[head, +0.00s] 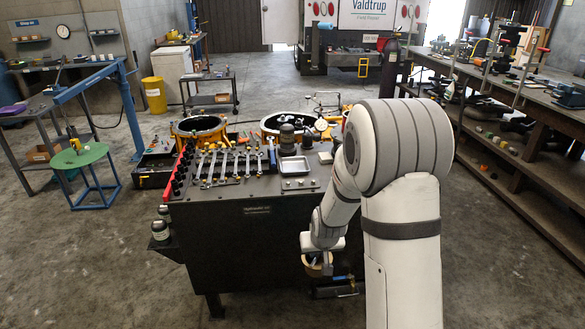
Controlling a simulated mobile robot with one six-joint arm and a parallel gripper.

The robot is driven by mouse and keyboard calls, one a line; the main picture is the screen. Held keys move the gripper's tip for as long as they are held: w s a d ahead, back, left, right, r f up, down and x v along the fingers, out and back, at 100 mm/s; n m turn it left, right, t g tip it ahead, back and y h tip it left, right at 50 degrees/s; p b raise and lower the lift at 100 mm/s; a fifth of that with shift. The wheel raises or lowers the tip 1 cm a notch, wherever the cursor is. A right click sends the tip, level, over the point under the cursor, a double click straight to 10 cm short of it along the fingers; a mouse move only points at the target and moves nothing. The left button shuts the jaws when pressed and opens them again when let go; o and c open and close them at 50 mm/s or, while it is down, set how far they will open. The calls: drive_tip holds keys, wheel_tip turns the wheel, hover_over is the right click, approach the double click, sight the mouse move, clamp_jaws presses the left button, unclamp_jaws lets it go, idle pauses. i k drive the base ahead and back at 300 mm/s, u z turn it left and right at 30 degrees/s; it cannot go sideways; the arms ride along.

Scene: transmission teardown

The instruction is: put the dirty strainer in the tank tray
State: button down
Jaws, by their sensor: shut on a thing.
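My gripper (327,268) is low at the front right side of the dark workbench, below its top. It is small and partly hidden by my own arm. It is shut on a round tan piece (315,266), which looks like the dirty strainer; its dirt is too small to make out. A shallow silver tray (300,184) lies on the front right of the bench top, with another pale tray (294,166) behind it. I cannot tell which tray is the tank tray. A dark cylindrical part (335,291) shows just below the gripper.
A green stool (80,156) stands left. A long shelf bench (520,130) runs along the right. The floor in front is clear.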

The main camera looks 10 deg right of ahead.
sight(294, 167)
drive_tip(key=i, duration=0.9)
